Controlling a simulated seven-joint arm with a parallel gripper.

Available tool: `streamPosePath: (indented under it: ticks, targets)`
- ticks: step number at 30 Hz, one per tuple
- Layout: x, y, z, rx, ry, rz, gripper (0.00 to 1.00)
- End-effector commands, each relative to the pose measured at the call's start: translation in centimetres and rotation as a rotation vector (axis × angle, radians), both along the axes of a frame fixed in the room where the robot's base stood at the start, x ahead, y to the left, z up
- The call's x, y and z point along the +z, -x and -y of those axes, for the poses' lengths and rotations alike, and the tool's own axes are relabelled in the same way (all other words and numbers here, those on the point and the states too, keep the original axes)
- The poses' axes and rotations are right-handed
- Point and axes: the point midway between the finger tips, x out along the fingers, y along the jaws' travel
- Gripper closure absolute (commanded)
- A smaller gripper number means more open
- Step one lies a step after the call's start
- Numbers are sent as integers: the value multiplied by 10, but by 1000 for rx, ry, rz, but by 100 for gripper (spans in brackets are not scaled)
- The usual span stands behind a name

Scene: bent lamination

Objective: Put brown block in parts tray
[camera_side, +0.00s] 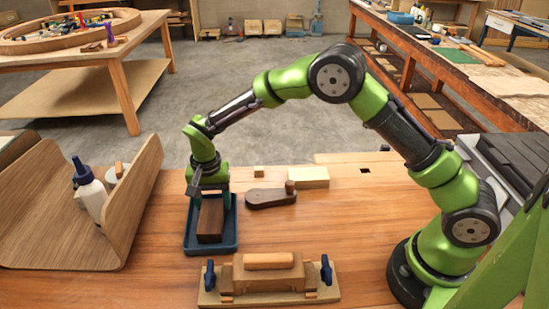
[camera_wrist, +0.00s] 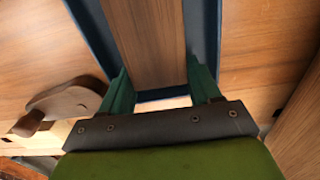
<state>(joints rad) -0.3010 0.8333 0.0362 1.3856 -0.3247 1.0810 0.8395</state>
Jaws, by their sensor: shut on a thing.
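The brown block (camera_side: 210,219) is a dark wooden bar lying lengthwise inside the parts tray. The parts tray (camera_side: 229,243) is a dark blue, shallow tray on the bench. My gripper (camera_side: 208,196) is at the tray's far end, pointing down. In the wrist view my gripper's green fingers (camera_wrist: 160,92) stand on both sides of the block (camera_wrist: 146,40), shut on its end. The tray's blue wall (camera_wrist: 210,35) shows beside the block there. I cannot tell whether the block touches the tray floor.
A dark wooden piece with a knob (camera_side: 270,198) and a pale block (camera_side: 308,177) lie right of the tray. A wooden clamp jig (camera_side: 220,297) stands in front. A bent wooden holder (camera_side: 140,200) with a glue bottle (camera_side: 91,194) stands left.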

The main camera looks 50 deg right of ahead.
Motion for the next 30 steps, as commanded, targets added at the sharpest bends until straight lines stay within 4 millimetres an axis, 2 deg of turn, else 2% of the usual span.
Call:
streamPosePath:
  ticks: [8, 9, 13, 23, 26, 30]
  targets:
    - [-3, 0, 0, 0, 0, 0, 72]
    - [-3, 0, 0, 1, 0, 0, 31]
    - [-2, 0, 0, 0, 0, 0, 12]
    - [1, 0, 0, 0, 0, 1, 12]
    - [11, -1, 0, 0, -1, 4, 12]
    - [39, -1, 0, 1, -1, 6, 12]
